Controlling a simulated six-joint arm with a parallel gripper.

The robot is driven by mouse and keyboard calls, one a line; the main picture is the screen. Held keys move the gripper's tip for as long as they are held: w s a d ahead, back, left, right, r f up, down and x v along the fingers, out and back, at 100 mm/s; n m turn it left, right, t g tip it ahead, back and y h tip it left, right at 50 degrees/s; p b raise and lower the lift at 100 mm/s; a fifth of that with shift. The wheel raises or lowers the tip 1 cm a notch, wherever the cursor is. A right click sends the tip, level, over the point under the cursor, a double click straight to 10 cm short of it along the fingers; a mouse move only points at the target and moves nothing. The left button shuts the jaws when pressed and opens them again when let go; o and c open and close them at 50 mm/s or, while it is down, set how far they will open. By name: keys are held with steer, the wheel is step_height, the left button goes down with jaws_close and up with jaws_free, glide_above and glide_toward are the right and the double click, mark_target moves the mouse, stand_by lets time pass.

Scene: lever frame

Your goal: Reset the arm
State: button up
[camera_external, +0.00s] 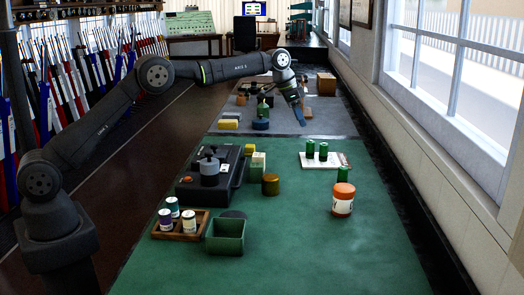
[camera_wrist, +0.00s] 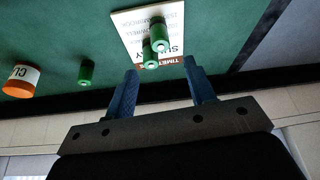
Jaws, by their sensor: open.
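My gripper (camera_external: 299,112) hangs from my outstretched arm above the far part of the bench in the external view. In the wrist view its two blue fingers (camera_wrist: 160,72) are apart, with nothing held between them. Beyond the fingertips lies a white printed card (camera_wrist: 128,28), with two green cylinders (camera_wrist: 158,40) on it. The card (camera_external: 333,165) and its cylinders (camera_external: 323,151) also show in the external view, nearer the camera than my gripper.
A third green cylinder (camera_external: 343,174) and an orange-lidded white jar (camera_external: 343,200) stand on the green bench top (camera_external: 300,255). A black device (camera_external: 207,185), a brass cylinder (camera_external: 270,184), a wooden tray (camera_external: 180,233) and a green box (camera_external: 226,245) stand left. The window wall borders the right.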

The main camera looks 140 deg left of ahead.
mark_target(312, 141)
steer(key=x, duration=1.2)
steer(key=shift+f, duration=0.35)
step_height(312, 141, up, 3)
steer(key=shift+d+r, duration=0.1)
steer(key=shift+r, duration=0.65)
